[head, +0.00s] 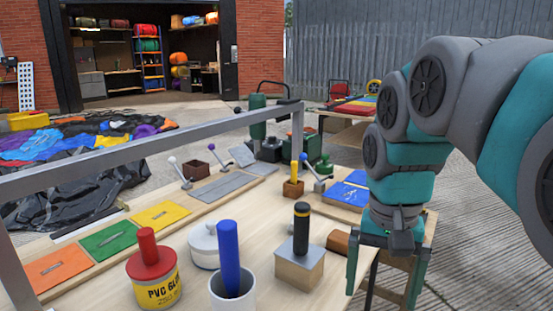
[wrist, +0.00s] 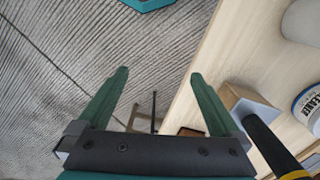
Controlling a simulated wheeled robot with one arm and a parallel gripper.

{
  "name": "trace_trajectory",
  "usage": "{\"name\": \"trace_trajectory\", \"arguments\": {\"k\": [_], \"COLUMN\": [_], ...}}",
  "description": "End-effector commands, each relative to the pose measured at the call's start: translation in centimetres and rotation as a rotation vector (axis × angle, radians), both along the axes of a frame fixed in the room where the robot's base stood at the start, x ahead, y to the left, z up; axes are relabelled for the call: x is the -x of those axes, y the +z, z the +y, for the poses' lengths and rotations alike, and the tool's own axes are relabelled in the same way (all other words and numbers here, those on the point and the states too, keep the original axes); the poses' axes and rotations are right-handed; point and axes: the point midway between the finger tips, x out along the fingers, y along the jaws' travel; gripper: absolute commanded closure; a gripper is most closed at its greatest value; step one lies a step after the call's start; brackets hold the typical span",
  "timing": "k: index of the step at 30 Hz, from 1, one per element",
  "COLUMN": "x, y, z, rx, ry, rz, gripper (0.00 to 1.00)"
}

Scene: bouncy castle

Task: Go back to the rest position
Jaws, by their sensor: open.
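My gripper (head: 384,262) hangs from my arm at the right end of the wooden table, fingers pointing down. In the wrist view my gripper (wrist: 155,95) is open, with nothing between its two green fingers. Below it are the concrete ground and the table's edge. A black cylinder with a yellow band (head: 301,228) stands on a wooden block (head: 300,268), just left of my gripper. The black cylinder also shows in the wrist view (wrist: 270,145), to the right of the fingers. My gripper appears apart from both.
On the table (head: 190,300) stand a yellow PVC glue can (head: 155,285), a white cup (head: 232,300) holding a blue cylinder (head: 228,255), and a white lidded pot (head: 204,245). A grey metal frame (head: 150,148) spans the table. Concrete ground (head: 470,240) lies open at right.

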Motion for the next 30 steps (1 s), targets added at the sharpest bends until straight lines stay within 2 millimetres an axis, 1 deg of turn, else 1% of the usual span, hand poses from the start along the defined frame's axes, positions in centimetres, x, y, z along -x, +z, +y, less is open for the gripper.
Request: {"name": "trace_trajectory", "arguments": {"k": [1,5,6,8,12,16,18,21,24,30], "x": [1.0,3.8,4.9,6.3,9.9,12.7,13.8,14.8,15.1,15.1], "y": [-1.3,-4.8,-6.1,-7.9,-11.9,-15.0,-16.1,-17.1,-17.5,-17.5], "z": [0.1,0.5,0.6,0.7,0.8,0.9,0.9,0.9,0.9,0.9], "rx": [-0.001,-0.007,-0.010,-0.015,-0.028,-0.042,-0.047,-0.052,-0.053,-0.054], "ry": [0.029,0.122,0.150,0.192,0.279,0.338,0.360,0.379,0.388,0.389], "rz": [0.013,0.035,0.048,0.056,0.081,0.099,0.106,0.110,0.110,0.110], "gripper": [0.00,0.00,0.00,0.00,0.00,0.00,0.00,0.00,0.00,0.00]}}
